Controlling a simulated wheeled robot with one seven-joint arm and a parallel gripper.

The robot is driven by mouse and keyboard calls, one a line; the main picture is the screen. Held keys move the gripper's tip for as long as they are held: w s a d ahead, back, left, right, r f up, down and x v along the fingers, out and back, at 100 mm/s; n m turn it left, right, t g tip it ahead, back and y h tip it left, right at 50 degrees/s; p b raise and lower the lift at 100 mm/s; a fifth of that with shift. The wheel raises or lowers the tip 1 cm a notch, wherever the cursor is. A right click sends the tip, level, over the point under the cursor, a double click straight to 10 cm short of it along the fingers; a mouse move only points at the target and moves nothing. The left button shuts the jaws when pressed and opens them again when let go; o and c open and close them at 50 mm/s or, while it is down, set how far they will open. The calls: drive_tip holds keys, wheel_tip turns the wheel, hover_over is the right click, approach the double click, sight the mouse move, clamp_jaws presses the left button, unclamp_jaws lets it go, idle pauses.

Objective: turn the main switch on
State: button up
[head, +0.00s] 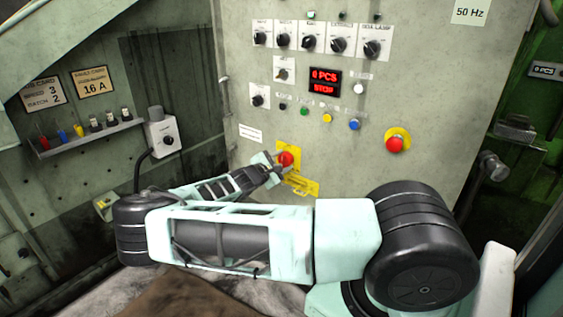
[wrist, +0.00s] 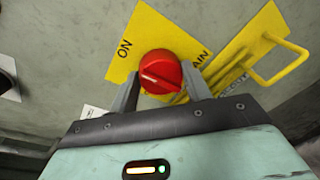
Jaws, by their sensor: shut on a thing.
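The main switch is a red rotary knob (head: 286,158) on a yellow plate (head: 296,181), low on the grey control cabinet. In the wrist view the red knob (wrist: 160,73) sits between the two fingers of my gripper (wrist: 162,88), which is shut on it. The yellow plate (wrist: 138,35) shows the word ON at upper left of the knob and part of another word, "AIN", at right. The ridge on the knob is tilted in the wrist view. In the head view my gripper (head: 278,163) reaches the knob from the left and partly hides it.
A yellow hasp-like loop (wrist: 283,62) sticks out right of the knob. A red emergency button (head: 395,143) is to the right on the cabinet. Black selector knobs, coloured buttons and a red display (head: 324,80) reading "0 PCS STOP" are above. A grey box (head: 163,137) stands at left.

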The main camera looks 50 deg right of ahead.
idle(0.5)
drive_tip(key=o, duration=1)
drive_tip(key=shift+c, duration=0.2)
drive_tip(key=shift+a, duration=0.1)
drive_tip(key=s+a+r, duration=0.1)
drive_tip(key=a, duration=1.6)
drive_tip(key=shift+s+r+p, duration=0.2)
drive_tip(key=shift+r+p, duration=0.15)
drive_tip(key=shift+r, duration=0.05)
drive_tip(key=shift+s, duration=0.1)
